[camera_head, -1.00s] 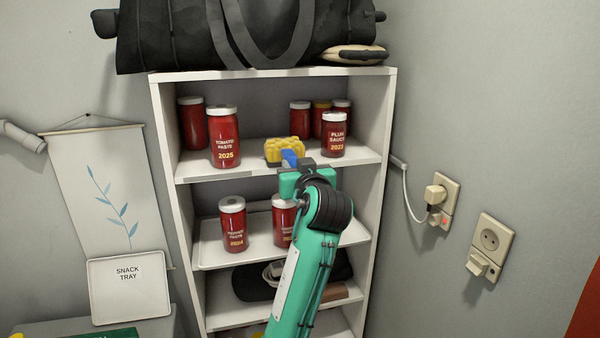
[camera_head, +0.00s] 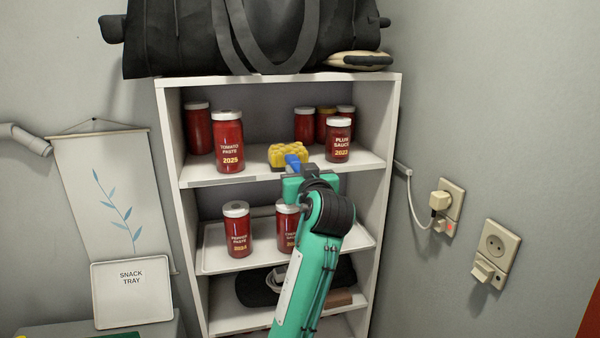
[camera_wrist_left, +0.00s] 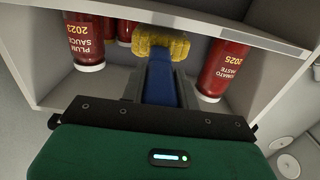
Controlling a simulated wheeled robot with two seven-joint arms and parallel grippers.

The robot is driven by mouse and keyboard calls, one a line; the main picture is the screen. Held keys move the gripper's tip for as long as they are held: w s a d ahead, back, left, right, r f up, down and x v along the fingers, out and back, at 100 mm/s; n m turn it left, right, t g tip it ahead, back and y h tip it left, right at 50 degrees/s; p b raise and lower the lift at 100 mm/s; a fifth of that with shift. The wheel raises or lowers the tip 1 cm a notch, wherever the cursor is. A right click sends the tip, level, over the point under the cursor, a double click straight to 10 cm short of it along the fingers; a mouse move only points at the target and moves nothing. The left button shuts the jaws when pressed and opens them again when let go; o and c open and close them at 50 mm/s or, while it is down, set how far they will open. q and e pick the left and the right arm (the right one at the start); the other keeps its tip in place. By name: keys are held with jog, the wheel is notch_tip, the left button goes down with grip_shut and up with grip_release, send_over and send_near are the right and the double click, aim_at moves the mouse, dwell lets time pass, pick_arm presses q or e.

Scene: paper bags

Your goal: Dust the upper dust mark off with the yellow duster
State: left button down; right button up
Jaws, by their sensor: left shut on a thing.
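The yellow duster (camera_head: 290,154) has a fluffy yellow head and a blue handle. My left gripper (camera_head: 308,172) is shut on the blue handle, in front of the upper shelf (camera_head: 250,175). In the left wrist view the yellow head (camera_wrist_left: 160,42) points away from me between two jars, and the handle (camera_wrist_left: 160,82) sits between the fingers (camera_wrist_left: 158,92). The head is at the upper shelf; I cannot tell whether it touches the board. No dust mark can be made out clearly. My right gripper is not in view.
The tomato paste jar (camera_head: 228,142) stands left of the duster and the plum sauce jar (camera_head: 338,140) right of it. More jars (camera_head: 304,124) stand behind. A lower shelf holds a tray with jars (camera_head: 237,230). A black bag (camera_head: 160,45) lies on top.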

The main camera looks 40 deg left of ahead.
pick_arm(q)
jog(key=shift+f+b, duration=0.5)
jog(key=shift+f, duration=0.15)
